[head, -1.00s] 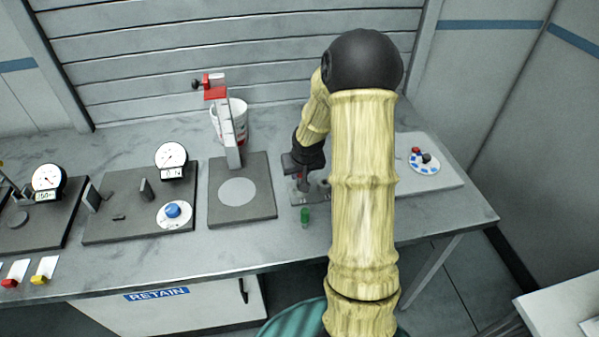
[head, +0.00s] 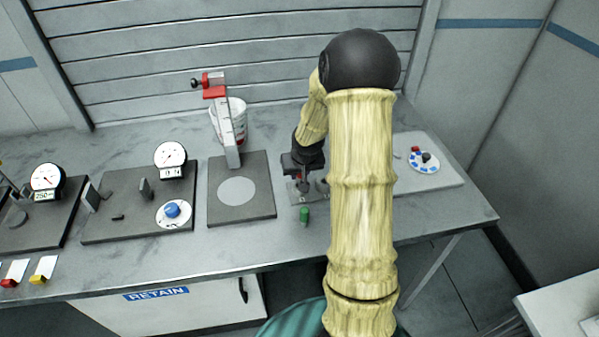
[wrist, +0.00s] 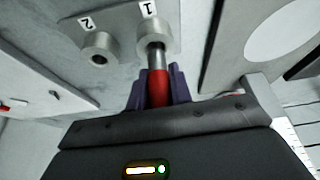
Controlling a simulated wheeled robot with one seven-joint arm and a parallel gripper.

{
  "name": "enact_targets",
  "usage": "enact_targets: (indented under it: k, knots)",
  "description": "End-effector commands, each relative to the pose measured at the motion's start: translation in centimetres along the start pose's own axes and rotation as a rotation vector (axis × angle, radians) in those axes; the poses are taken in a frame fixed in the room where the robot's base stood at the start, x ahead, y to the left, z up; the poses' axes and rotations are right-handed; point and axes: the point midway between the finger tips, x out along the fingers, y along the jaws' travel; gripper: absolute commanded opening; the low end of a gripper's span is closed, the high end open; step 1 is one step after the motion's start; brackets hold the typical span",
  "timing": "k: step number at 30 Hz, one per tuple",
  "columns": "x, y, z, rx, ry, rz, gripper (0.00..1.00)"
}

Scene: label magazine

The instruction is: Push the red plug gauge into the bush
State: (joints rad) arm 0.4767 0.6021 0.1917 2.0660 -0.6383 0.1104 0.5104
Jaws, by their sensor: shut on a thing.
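My gripper (wrist: 152,88) is shut on the red handle of the plug gauge (wrist: 158,88). The gauge's steel pin points away from the jaws to the bush marked 1 (wrist: 163,32). The pin's tip overlaps the bush's bore in the wrist view; I cannot tell how deep it sits, if at all. A second bush, marked 2 (wrist: 100,47), stands to the left and its bore is empty. In the head view my gripper (head: 303,182) is low over the bush plate (head: 294,198), and my arm hides part of this area.
A green plug (head: 304,215) stands just in front of the bush plate. A dark stand with a pale disc (head: 238,190) is to the left, with a white tub (head: 237,125) behind. A light board with a round dish (head: 424,162) lies to the right.

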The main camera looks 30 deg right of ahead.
Motion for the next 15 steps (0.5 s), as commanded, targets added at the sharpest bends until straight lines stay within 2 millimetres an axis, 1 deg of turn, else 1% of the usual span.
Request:
enact_targets:
  k: [15]
  knots:
    - [1.06,-0.03,0.43,-0.001,0.000,0.000,0.00]
